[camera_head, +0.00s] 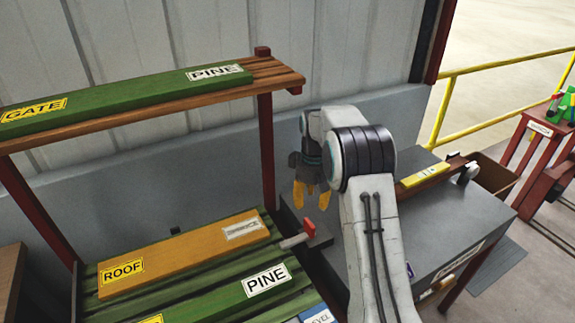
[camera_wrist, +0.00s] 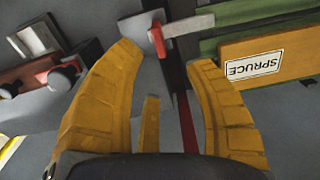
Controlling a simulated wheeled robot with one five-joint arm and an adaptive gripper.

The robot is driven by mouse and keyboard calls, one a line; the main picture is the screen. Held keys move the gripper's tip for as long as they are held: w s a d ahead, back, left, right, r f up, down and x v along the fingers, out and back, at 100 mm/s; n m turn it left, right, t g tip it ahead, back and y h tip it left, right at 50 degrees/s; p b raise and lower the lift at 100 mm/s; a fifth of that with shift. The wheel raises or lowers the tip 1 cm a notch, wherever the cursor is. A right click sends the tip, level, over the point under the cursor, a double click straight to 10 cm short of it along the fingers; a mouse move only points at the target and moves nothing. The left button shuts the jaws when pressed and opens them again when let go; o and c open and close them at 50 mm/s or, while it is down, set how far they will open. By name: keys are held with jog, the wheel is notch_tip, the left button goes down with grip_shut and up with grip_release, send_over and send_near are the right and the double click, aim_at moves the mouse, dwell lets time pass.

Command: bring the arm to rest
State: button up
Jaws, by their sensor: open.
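My gripper (camera_head: 312,193) hangs at the end of my arm, right of the middle in the head view, with its yellow fingers pointing down. In the wrist view my gripper (camera_wrist: 155,105) shows its yellow fingers spread apart with nothing between them. A red-ended lever (camera_head: 309,228) sits just below and close to the fingers in the head view. It also shows beyond the fingertips in the wrist view (camera_wrist: 157,40). I cannot tell the exact gap, but no contact shows. My arm is raised and bent over the grey cabinet.
A grey autoclave-like cabinet (camera_head: 440,222) stands at right with a yellow-labelled bar on top. A slatted rack (camera_head: 190,302) at left holds an orange ROOF board (camera_head: 185,254) and green boards. An upper shelf (camera_head: 150,105) carries a green board. A yellow railing (camera_head: 500,117) runs behind.

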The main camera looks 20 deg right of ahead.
jog(key=shift+w+m, duration=0.25)
jog(key=shift+m, duration=0.15)
jog(key=s+a+f+m+g, duration=0.2)
jog(key=s+f, duration=0.3)
jog(key=s, duration=0.6)
jog(key=s+a+r+t, duration=0.2)
jog(key=s+r+t, duration=0.1)
jog(key=s+r, duration=0.5)
jog(key=s+a+r+t, duration=0.3)
jog(key=s+r, duration=0.6)
jog(key=s, duration=0.5)
jog(key=shift+r+n, duration=0.25)
jog(key=shift+n, duration=0.05)
jog(key=shift+w, duration=0.1)
